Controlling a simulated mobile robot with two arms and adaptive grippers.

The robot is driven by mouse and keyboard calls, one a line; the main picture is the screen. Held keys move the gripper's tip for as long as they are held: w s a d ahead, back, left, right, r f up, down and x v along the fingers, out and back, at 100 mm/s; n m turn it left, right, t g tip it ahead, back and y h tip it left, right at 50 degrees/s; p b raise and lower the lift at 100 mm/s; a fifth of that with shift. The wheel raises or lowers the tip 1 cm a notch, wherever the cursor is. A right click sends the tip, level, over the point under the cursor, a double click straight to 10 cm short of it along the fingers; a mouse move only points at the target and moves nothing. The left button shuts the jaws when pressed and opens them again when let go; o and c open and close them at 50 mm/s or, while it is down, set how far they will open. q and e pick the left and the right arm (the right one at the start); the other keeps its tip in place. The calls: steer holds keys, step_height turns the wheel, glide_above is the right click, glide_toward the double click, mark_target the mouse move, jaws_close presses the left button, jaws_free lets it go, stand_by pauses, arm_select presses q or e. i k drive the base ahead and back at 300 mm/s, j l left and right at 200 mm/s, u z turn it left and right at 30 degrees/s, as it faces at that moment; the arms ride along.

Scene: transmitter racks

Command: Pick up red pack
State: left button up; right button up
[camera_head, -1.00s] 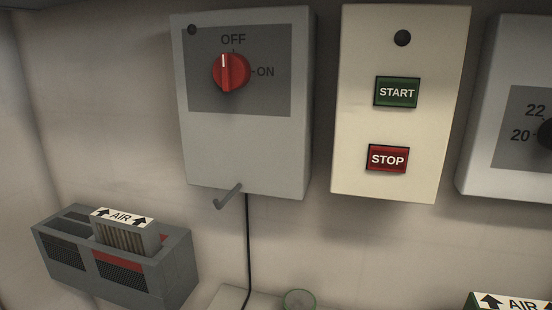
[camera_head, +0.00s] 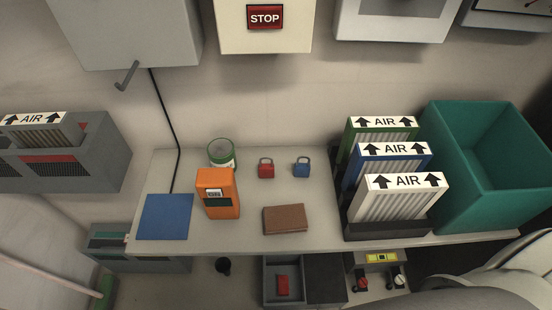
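A small red block (camera_head: 283,285), which may be the red pack, lies in an open dark grey compartment (camera_head: 268,268) below the table's front edge. A red padlock (camera_head: 266,168) stands on the tabletop beside a blue padlock (camera_head: 301,167). Neither of my grippers is in view.
The light table (camera_head: 330,240) holds a blue mat (camera_head: 164,217), an orange meter (camera_head: 217,193), a green-rimmed jar (camera_head: 221,154), a brown wallet-like block (camera_head: 285,219), air filters (camera_head: 402,198) in a dark rack and a teal bin (camera_head: 490,165). A grey filter box (camera_head: 105,150) is at left.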

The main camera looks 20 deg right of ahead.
mark_target(283, 281)
steer(key=k+l, duration=0.85)
steer(key=k+j+z, duration=0.05)
steer(key=k, duration=0.05)
